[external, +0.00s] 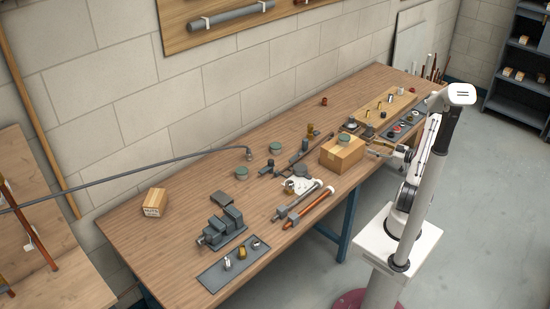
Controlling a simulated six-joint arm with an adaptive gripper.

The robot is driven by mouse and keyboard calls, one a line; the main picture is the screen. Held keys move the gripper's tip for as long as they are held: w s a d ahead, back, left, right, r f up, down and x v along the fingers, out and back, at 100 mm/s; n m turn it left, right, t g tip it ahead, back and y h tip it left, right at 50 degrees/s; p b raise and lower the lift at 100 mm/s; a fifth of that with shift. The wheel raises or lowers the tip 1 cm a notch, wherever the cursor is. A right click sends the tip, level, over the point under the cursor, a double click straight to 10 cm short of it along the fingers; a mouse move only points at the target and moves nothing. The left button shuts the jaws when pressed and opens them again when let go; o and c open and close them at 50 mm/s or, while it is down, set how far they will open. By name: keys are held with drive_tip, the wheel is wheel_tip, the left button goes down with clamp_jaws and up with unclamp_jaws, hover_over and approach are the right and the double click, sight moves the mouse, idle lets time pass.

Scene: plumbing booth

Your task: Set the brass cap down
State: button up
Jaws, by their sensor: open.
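My gripper (372,153) is at the right front edge of the workbench, just right of a cardboard box (343,155) with a round green-topped item on it. The gripper is small in this view; it is open, and I see nothing held in it. I cannot tell for sure which item is the brass cap. A brass-coloured fitting (311,130) stands on the bench behind the box, and a small brass-coloured piece (289,187) lies by a white part left of the box. Both are apart from the gripper.
A wooden board (398,101) with small fittings and a dark tray of round parts lie behind the gripper. Pipe wrenches (300,205), a grey vise (222,228) and a grey mat (214,277) are at the front left.

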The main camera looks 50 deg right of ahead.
drive_tip(key=shift+w+d+n+g+y, duration=0.55)
drive_tip(key=shift+w+n+g+y, duration=0.05)
drive_tip(key=shift+w, duration=0.15)
drive_tip(key=shift+d+f+g+y, duration=0.15)
drive_tip(key=shift+d+f+g, duration=0.15)
drive_tip(key=shift+d+g, duration=0.25)
drive_tip(key=shift+d+f+g+y, duration=0.15)
drive_tip(key=shift+d+f+g, duration=0.15)
drive_tip(key=shift+d+g, duration=0.2)
drive_tip(key=shift+s+d+f+m+g, duration=0.1)
drive_tip(key=shift+s+f+m+g, duration=0.15)
drive_tip(key=shift+f+m, duration=0.3)
drive_tip(key=shift+w, duration=0.1)
drive_tip(key=shift+x, duration=1.25)
drive_tip(key=shift+w, duration=0.15)
